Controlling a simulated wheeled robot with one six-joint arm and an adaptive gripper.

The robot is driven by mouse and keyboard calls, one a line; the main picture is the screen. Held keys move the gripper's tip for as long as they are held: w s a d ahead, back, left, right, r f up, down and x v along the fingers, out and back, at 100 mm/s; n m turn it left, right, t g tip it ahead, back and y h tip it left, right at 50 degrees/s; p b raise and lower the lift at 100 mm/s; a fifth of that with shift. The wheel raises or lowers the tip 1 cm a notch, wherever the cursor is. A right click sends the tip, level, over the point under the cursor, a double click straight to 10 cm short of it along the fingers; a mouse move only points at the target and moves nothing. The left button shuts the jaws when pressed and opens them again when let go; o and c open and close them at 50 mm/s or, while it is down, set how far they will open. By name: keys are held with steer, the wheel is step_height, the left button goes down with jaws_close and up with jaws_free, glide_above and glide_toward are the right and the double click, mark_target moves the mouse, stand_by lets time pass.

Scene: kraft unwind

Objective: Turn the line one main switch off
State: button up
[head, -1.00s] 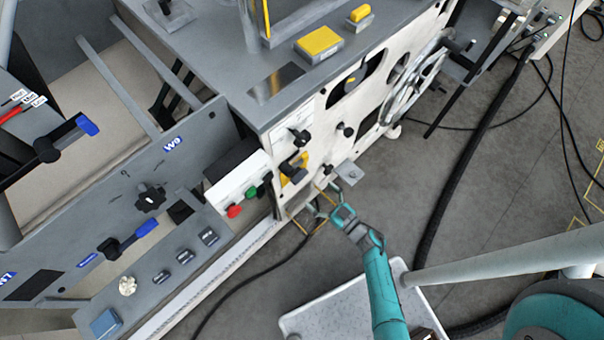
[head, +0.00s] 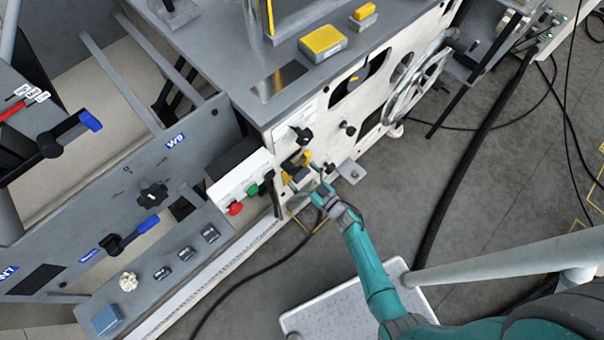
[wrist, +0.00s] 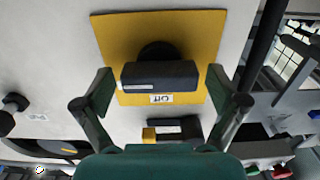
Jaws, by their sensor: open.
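The main switch (wrist: 160,75) is a black bar handle on a yellow plate (wrist: 205,25) in the wrist view. The bar lies crosswise in that picture, with a small white label reading "Off" at its lower edge. My gripper (wrist: 160,88) is open, with one finger to each side of the handle and a gap on both sides. In the head view the switch (head: 291,167) is on the cream machine front, partly covered by my gripper (head: 303,177). How deep the fingers reach around the handle is hard to tell.
A box with red and green buttons (head: 252,190) stands left of the switch. Black knobs (head: 302,134) are above it, and a grey bracket (head: 350,171) juts out to its right. A black cable (head: 245,275) runs on the floor below.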

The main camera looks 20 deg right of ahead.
steer(key=c, duration=1.1)
steer(key=shift+c, duration=0.2)
steer(key=shift+n, duration=0.3)
steer(key=n, duration=0.4)
steer(key=shift+a, duration=0.15)
steer(key=n, duration=0.9)
steer(key=shift+s+a+f, duration=0.1)
steer(key=shift+f, duration=0.05)
steer(key=shift+f+n, duration=0.1)
steer(key=shift+n, duration=2)
